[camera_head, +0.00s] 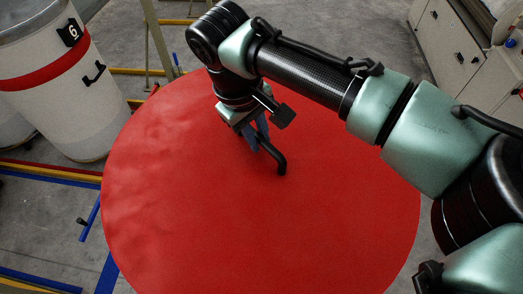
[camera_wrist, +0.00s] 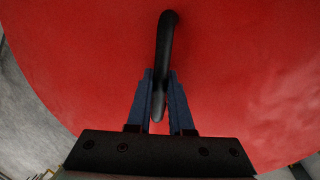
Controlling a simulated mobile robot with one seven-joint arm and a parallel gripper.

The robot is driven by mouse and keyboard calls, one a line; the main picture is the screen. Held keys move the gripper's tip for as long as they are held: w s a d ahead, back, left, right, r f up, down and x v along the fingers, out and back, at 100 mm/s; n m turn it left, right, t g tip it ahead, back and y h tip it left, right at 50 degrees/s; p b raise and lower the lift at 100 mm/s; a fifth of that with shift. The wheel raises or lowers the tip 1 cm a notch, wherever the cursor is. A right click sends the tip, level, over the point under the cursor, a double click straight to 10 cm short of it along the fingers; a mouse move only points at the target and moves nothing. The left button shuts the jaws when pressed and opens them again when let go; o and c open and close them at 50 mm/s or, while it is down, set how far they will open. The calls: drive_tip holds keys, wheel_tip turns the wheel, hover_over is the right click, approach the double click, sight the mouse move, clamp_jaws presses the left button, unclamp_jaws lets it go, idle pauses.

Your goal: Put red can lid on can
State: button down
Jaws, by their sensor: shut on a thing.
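The red can lid (camera_head: 200,222) is a large round red disc that fills the middle of the head view. Its lower edge is cut off by the frame. A black bar handle (camera_head: 281,166) stands near its centre. My gripper (camera_head: 260,138) is shut on this handle, with the blue fingers on either side of it. The wrist view shows the handle (camera_wrist: 166,35) between the two fingertips and the red lid (camera_wrist: 240,65) behind. What is under the lid is hidden. A white can (camera_head: 62,97) with a red band and the number 6 stands upper left, apart from the lid.
Another white can (camera_head: 12,128) shows partly at the left edge. Blue, yellow and red floor lines (camera_head: 50,178) run along the left. A pale green post (camera_head: 158,38) stands behind the lid. A light grey cabinet (camera_head: 450,45) is at upper right.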

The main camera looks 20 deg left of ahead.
sight(258, 154)
drive_tip(key=shift+s+a+p+x, duration=0.1)
drive_tip(key=shift+s+p+x, duration=0.1)
drive_tip(key=shift+x, duration=0.65)
drive_tip(key=shift+s+a+p+x, duration=0.15)
drive_tip(key=shift+p+x, duration=0.1)
drive_tip(key=shift+x, duration=0.6)
drive_tip(key=shift+s+a+p+x, duration=0.1)
drive_tip(key=shift+p+x, duration=0.1)
drive_tip(key=shift+x, duration=0.65)
drive_tip(key=shift+f, duration=0.15)
drive_tip(key=c, duration=1.3)
unclamp_jaws()
drive_tip(key=shift+f, duration=0.15)
drive_tip(key=o, duration=0.5)
drive_tip(key=b+v, duration=0.3)
drive_tip(key=v, duration=0.9)
drive_tip(key=shift+d+r+b, duration=0.1)
drive_tip(key=shift+r+b, duration=0.15)
drive_tip(key=shift+b, duration=0.1)
